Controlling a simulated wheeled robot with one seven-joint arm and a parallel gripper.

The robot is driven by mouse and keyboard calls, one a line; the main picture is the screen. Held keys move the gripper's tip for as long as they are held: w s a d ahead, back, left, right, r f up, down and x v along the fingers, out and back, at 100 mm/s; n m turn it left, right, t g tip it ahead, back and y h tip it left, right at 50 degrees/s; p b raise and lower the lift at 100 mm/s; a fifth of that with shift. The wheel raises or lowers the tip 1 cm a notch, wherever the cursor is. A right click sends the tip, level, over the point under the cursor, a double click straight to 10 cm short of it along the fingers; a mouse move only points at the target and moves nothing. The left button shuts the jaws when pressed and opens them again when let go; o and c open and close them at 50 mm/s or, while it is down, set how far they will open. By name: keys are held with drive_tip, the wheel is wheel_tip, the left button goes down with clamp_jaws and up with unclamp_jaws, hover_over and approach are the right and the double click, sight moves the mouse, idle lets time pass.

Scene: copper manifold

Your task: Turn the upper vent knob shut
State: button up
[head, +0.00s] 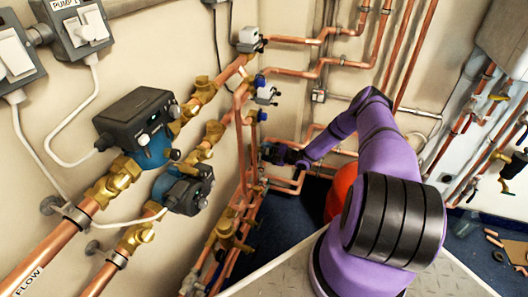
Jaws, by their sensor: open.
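Two small blue knobs sit one above the other on the copper pipework in the middle of the head view. The upper blue knob (260,80) is beside a white fitting (267,96), and the lower blue knob (262,116) is just below that. I take the upper one for the upper vent knob; any label is too small to read. My purple arm reaches in from the right. My dark gripper (268,151) is below both knobs, close to the vertical pipes and apart from the upper knob. It is open; its fingertips are small and hard to make out.
Two pumps, one with a black control box (135,118) and one lower down (188,190), sit on thick copper pipes at left. Brass valves (222,232) and vertical pipes crowd below my gripper. More pipes run along the back wall. Loose pieces (492,238) lie at far right.

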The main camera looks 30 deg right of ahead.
drive_tip(key=v, duration=0.9)
drive_tip(key=shift+s+d, duration=0.2)
drive_tip(key=shift+s, duration=0.05)
